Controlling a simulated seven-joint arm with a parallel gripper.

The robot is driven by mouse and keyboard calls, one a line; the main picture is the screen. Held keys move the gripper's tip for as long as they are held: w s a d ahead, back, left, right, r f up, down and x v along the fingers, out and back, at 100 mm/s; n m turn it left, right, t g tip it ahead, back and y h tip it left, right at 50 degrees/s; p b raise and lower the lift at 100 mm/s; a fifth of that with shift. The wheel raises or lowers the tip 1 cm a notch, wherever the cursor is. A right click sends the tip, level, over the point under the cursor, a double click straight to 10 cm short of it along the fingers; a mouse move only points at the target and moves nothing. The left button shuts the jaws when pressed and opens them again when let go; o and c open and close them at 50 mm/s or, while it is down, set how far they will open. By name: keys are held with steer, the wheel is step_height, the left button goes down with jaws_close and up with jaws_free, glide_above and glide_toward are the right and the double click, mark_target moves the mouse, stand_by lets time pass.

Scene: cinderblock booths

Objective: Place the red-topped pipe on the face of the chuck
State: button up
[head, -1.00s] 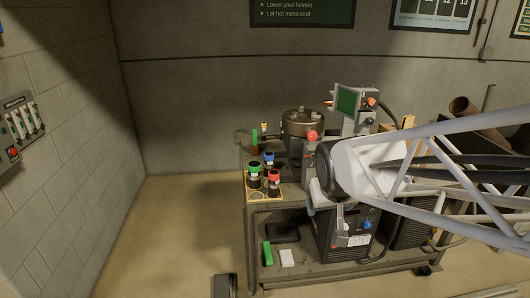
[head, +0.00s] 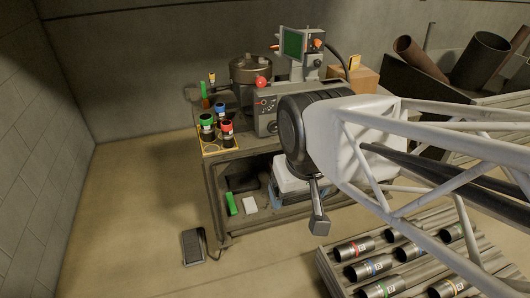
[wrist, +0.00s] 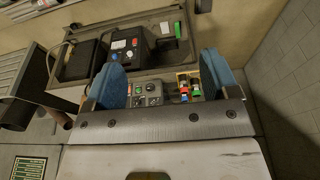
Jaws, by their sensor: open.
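The red-topped pipe (head: 227,132) stands upright in a yellow-edged holder (head: 222,152) at the cart's front left corner, beside a green-topped pipe (head: 207,126) and a blue-topped pipe (head: 220,112). The chuck (head: 250,74) is a round metal drum at the back of the cart top; its upper face looks mostly bare. My gripper (head: 318,222) hangs in front of the cart, right of the pipes and apart from them. In the wrist view my gripper (wrist: 164,80) has its blue fingers spread with nothing held, and the coloured pipes look small and far off.
A grey control box (head: 266,113) with a red knob stands between the pipes and my arm. A screen unit (head: 296,45) is behind it. A slatted rack (head: 400,262) with several banded pipes lies lower right. A foot pedal (head: 194,247) is on the floor, with clear floor left.

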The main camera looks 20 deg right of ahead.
steer(key=n+t+y, duration=0.2)
steer(key=t, duration=1)
glide_above(230, 137)
steer(key=s+d, duration=0.3)
steer(key=s, duration=0.7)
step_height(230, 137, down, 18)
steer(key=f, duration=0.1)
steer(key=w+f, duration=0.1)
steer(key=f, duration=0.2)
steer(key=w+a+f+t+y, duration=0.1)
steer(key=w+f, duration=0.1)
steer(key=f, duration=0.1)
steer(key=w+f+n+t+y, duration=0.1)
steer(key=f, duration=0.2)
steer(key=shift+w+a, duration=0.15)
steer(key=shift+w, duration=0.1)
steer(key=shift+w+a+f+t+y, duration=0.1)
steer(key=shift+w+f+t+y, duration=0.05)
steer(key=shift+f+t+y, duration=0.3)
steer(key=shift+x, duration=1.3)
